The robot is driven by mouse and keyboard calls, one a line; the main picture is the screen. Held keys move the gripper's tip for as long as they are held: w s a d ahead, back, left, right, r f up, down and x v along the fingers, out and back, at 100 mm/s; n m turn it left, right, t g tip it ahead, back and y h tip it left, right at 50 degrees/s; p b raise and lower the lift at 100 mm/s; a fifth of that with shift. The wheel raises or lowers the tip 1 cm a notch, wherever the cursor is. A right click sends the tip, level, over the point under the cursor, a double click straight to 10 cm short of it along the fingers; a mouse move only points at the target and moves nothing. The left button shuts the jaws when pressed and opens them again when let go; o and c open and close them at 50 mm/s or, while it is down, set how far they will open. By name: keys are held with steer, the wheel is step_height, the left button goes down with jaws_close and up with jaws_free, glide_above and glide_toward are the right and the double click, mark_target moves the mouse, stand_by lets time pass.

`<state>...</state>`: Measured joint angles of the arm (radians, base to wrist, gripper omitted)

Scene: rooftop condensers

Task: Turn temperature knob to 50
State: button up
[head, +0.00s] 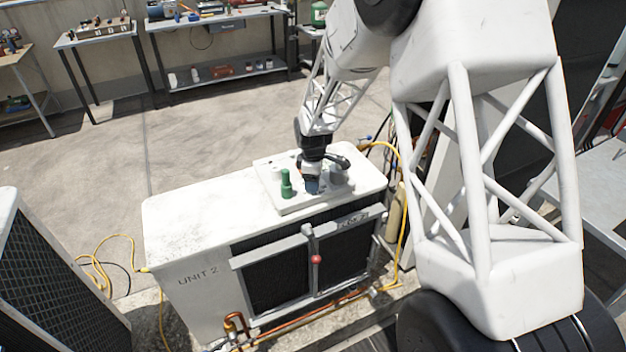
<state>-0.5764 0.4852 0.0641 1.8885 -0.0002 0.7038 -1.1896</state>
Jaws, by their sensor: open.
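A pale panel (301,206) lies on top of the white condenser marked UNIT 2 (190,215). My gripper (312,187) reaches down over this panel from above, with its fingers open and something dark blue between or just below them. I cannot tell if the fingers touch anything. The temperature knob cannot be made out; the gripper may hide it. No dial marks or numbers can be read. A green upright fitting (286,184) stands on the panel just left of my gripper. A grey rounded part (338,174) sits just right of it.
A lever with a red ball (316,260) hangs on the condenser's front, above copper pipes (315,311). A yellow hose (401,220) runs down the right side. Another dark unit (50,285) stands at lower left. The condenser top's left part is bare. Workbenches (215,18) stand behind.

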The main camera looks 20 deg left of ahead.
steer(key=c, duration=0.9)
steer(key=shift+m, duration=0.3)
steer(key=m, duration=0.8)
steer(key=shift+m, duration=0.3)
steer(key=m, duration=0.4)
steer(key=shift+w+m, duration=0.1)
steer(key=shift+m, duration=2.2)
